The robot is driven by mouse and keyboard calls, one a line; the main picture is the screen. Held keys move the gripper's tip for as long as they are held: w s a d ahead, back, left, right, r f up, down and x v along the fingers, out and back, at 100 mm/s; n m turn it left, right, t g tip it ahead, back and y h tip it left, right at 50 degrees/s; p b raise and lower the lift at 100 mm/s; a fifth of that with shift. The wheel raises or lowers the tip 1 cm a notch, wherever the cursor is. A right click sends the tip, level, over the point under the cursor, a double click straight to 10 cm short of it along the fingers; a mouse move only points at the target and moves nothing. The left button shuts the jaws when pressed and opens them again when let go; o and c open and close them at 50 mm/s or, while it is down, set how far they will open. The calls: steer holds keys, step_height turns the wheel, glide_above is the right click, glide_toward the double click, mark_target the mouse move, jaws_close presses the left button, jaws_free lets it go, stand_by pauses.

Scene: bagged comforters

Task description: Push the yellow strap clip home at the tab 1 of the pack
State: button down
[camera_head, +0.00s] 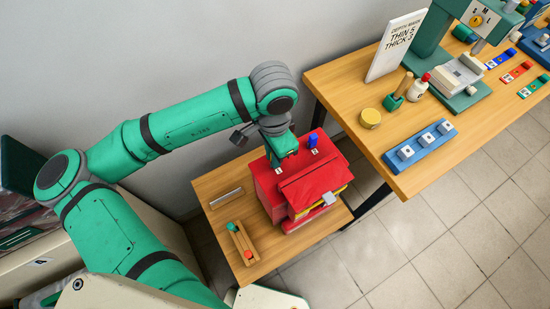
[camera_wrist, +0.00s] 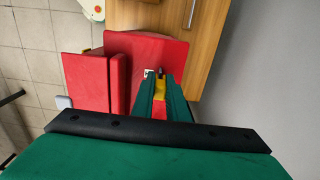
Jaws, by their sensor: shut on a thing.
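The red pack (camera_head: 310,186) sits on the low wooden table, its flap folded over the front. It also shows in the wrist view (camera_wrist: 90,82). My gripper (camera_head: 279,161) points down at the pack's back edge, by the white label of tab 1 (camera_head: 279,170). In the wrist view my gripper (camera_wrist: 161,84) is shut on the yellow strap clip (camera_wrist: 160,89), which shows between the green fingers. The clip's tip is close to a white label (camera_wrist: 149,72) on the red surface. Whether it touches or sits in the tab cannot be told. The head view hides the clip.
A blue clip (camera_head: 313,141) stands at the pack's back right. On the low table (camera_head: 215,188) lie a grey bar (camera_head: 226,198) and a wooden rack (camera_head: 243,243) with green and red pieces. A higher bench (camera_head: 345,85) with a sign and press stands right.

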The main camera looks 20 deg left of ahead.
steer(key=shift+f, duration=0.6)
stand_by(0.4)
steer(key=c, duration=1.7)
jaws_free()
steer(key=shift+o, duration=0.8)
steer(key=o, duration=0.5)
steer(key=shift+r, duration=3.5)
steer(key=shift+r, duration=0.1)
